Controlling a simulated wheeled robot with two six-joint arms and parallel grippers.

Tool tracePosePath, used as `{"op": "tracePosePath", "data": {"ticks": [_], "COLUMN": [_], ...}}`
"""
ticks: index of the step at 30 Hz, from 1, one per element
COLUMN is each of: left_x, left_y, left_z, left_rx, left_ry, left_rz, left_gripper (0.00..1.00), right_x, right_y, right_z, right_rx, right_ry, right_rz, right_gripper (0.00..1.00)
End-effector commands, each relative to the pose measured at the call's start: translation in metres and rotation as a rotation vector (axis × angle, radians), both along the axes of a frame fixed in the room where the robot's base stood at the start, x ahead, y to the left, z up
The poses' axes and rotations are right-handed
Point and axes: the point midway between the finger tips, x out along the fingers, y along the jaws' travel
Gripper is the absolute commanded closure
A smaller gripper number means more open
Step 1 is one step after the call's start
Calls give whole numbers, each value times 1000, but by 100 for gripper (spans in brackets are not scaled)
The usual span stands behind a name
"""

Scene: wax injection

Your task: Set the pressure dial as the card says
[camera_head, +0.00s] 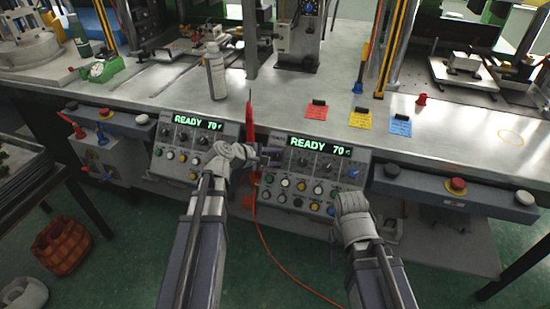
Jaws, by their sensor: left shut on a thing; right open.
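Two grey control panels stand at the bench front, a left panel (160,162) and a right panel (263,203). Each has a green display reading READY 70, a row of dials and several coloured buttons. My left gripper (270,155) is at the left end of the right panel's dial row, shut on a dial that its fingers hide. Dial labels are too small to read. My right gripper (350,197) is open at the panel's lower right, its fingers mostly hidden by its wrist. A red card (316,113), a yellow card (362,121) and a blue card (400,127) stand on the bench; their text is unreadable.
A white spray bottle (216,76) stands behind the left panel. A red upright tool (250,122) is between the panels, with an orange cable (268,245) running to the floor. A red button (457,185) is on the rail at the right. A brown basket (62,247) is on the floor.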

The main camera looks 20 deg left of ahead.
Motion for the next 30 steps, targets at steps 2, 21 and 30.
{"op": "tracePosePath", "data": {"ticks": [2,21,30], "left_x": [-1,-1,-29], "left_y": [0,0,18], "left_z": [-1,0,24], "left_rx": [3,2,2], "left_ry": [3,0,1], "left_rz": [-1,-1,2], "left_gripper": [100,32,32], "right_x": [0,0,0], "right_y": [0,0,0], "right_z": [0,1,24], "right_rx": [0,0,0], "right_ry": [0,0,0], "right_rz": [0,0,0], "right_gripper": [50,50,50]}}
